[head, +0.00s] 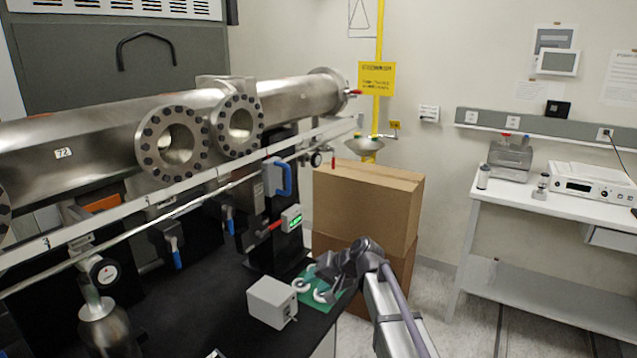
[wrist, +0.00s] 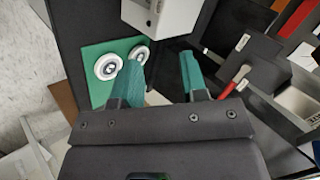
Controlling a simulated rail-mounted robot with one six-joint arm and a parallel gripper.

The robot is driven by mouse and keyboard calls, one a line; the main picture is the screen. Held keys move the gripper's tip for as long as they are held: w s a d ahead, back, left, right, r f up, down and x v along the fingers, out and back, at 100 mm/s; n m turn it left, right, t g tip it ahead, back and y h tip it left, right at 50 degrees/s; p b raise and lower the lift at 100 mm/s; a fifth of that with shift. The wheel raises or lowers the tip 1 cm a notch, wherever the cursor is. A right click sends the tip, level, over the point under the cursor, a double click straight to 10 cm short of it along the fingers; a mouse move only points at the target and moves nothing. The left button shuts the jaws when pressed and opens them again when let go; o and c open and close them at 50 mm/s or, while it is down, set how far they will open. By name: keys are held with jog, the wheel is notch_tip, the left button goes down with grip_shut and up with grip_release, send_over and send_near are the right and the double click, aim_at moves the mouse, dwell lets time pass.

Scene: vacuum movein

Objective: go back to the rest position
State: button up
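My gripper (wrist: 162,68) has two teal fingers standing apart, with only dark bench surface showing between them. It is open and empty. In the head view my gripper (head: 318,272) is low over the front right corner of the black bench (head: 225,300), above a green mat (head: 308,306). The mat also shows in the wrist view (wrist: 97,92), left of the fingers. Two white rings lie on the mat; one (wrist: 108,66) is clear of the fingers, the other (wrist: 139,52) is close beside the left fingertip. I cannot tell whether they touch.
A grey box (head: 271,302) stands beside the mat. Cardboard boxes (head: 366,205) stand behind my arm. A steel tube with flanges (head: 90,140) and a rail cross above the bench. A white table (head: 560,203) with instruments is at right; floor between is clear.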

jog(key=s+d+f+g+h, duration=0.1)
jog(key=s+d+h, duration=0.3)
jog(key=s+d, duration=0.5)
jog(key=s+d+f+g+h, duration=0.2)
jog(key=s+d+f+h, duration=0.2)
jog(key=s+d, duration=0.6)
jog(key=s, duration=0.6)
jog(key=shift+f+h, duration=0.15)
jog(key=shift+h, duration=0.15)
